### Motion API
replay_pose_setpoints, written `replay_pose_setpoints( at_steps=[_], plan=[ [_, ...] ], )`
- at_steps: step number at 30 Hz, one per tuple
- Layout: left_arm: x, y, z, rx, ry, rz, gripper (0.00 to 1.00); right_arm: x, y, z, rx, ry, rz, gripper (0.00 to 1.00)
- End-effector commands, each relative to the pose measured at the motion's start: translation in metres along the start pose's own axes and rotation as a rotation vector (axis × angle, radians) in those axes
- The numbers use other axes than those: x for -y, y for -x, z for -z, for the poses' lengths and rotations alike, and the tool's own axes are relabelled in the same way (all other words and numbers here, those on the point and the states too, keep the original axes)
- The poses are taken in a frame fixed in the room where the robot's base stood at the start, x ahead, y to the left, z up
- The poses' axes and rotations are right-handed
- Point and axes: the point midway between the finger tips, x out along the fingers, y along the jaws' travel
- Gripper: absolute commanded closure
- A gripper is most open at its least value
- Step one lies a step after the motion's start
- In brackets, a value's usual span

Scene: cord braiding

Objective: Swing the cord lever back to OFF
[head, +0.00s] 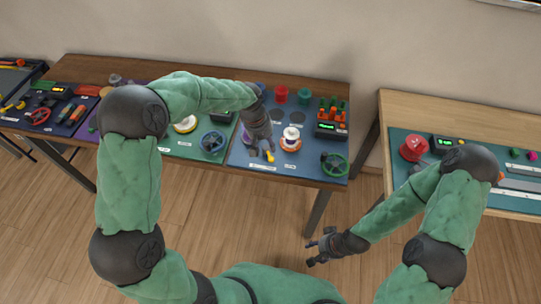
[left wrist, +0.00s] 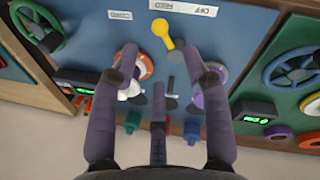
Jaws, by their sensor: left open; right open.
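The yellow lever (head: 268,155) stands near the front edge of the blue panel. In the left wrist view its round knob and short arm (left wrist: 161,29) lie just beyond my fingertips, roughly between them. A white label strip (left wrist: 183,7) printed with OFF and FEED lies beside the knob. My left gripper (head: 263,150) is open and empty, reaching down over the panel close to the lever; its spread fingers (left wrist: 160,62) do not visibly touch it. My right gripper (head: 318,247) is open and empty, over the floor in front of the tables.
The blue panel (head: 310,168) also holds an orange-rimmed white spool (head: 291,139), a green handwheel (head: 334,164) and a black box with a green display (head: 328,128). A green panel with a blue handwheel (head: 212,143) adjoins on the left. A second table (head: 440,105) stands right.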

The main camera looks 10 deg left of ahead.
Motion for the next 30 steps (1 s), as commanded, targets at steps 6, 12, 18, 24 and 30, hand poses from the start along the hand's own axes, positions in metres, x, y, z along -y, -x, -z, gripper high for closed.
replay_pose_setpoints(
  at_steps=[6, 12, 18, 24, 30],
  plan=[
    [0.001, -0.04, -0.001, 0.003, -0.002, 0.001, 0.53, -0.003, -0.01, 0.0, 0.0, 0.0, 0.0, 0.48],
    [0.001, -0.074, -0.001, 0.003, -0.001, 0.0, 0.53, -0.006, -0.016, 0.001, 0.0, 0.0, 0.0, 0.48],
    [0.001, -0.093, 0.0, 0.001, -0.002, -0.001, 0.53, -0.007, -0.02, 0.001, 0.0, 0.0, 0.0, 0.48],
    [0.0, -0.099, 0.0, 0.0, -0.002, -0.001, 0.53, -0.007, -0.021, 0.001, 0.0, 0.0, 0.0, 0.48],
    [0.0, -0.098, 0.0, 0.0, -0.002, -0.001, 0.53, -0.007, -0.02, 0.001, 0.0, 0.0, 0.0, 0.48]
  ],
)
